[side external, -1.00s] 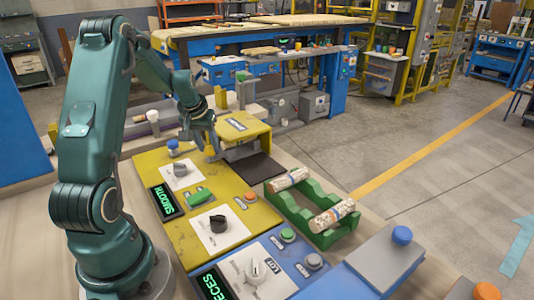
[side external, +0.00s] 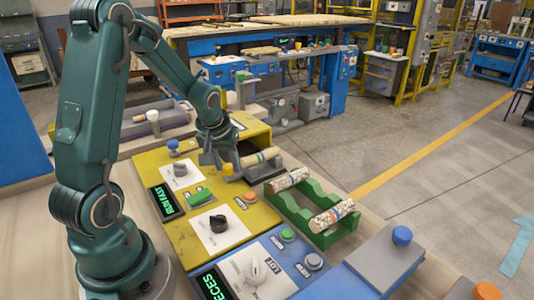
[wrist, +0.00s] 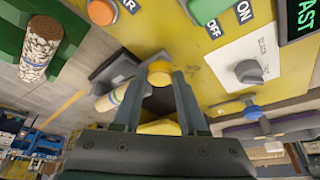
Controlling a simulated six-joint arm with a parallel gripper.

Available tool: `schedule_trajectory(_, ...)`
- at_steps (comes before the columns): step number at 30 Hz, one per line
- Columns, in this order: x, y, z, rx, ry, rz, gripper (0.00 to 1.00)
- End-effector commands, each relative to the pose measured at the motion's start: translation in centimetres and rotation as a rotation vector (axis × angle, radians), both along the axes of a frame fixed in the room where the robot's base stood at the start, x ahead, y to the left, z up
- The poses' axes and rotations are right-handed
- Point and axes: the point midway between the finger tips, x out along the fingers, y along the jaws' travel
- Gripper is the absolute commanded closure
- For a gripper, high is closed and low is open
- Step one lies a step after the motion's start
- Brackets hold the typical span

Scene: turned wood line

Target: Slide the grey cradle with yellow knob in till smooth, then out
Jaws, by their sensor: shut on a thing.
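My gripper (side external: 225,160) is shut on the knob. In the wrist view the knob (wrist: 160,73) sits between my fingertips, with the grey cradle (wrist: 118,66) and the wood piece (wrist: 112,97) just left of it. The display (side external: 166,199) on the yellow panel reads RUN FAST in green.
A green rack (side external: 315,209) with two speckled wood pieces stands right of the yellow panel, close to the cradle. The panel has a grey knob (side external: 180,169), a black knob (side external: 217,223), a green switch (side external: 199,197) and an orange button (side external: 250,196). A blue panel lies nearer.

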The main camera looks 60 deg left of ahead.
Motion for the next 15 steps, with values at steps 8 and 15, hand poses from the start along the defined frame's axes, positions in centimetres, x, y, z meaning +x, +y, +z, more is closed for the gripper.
schedule_trajectory(8, 0.06, -0.52, -0.07, -0.011, 0.002, -0.001, 0.45)
schedule_trajectory(15, 0.06, -0.38, -0.07, -0.008, 0.001, -0.001, 0.45)
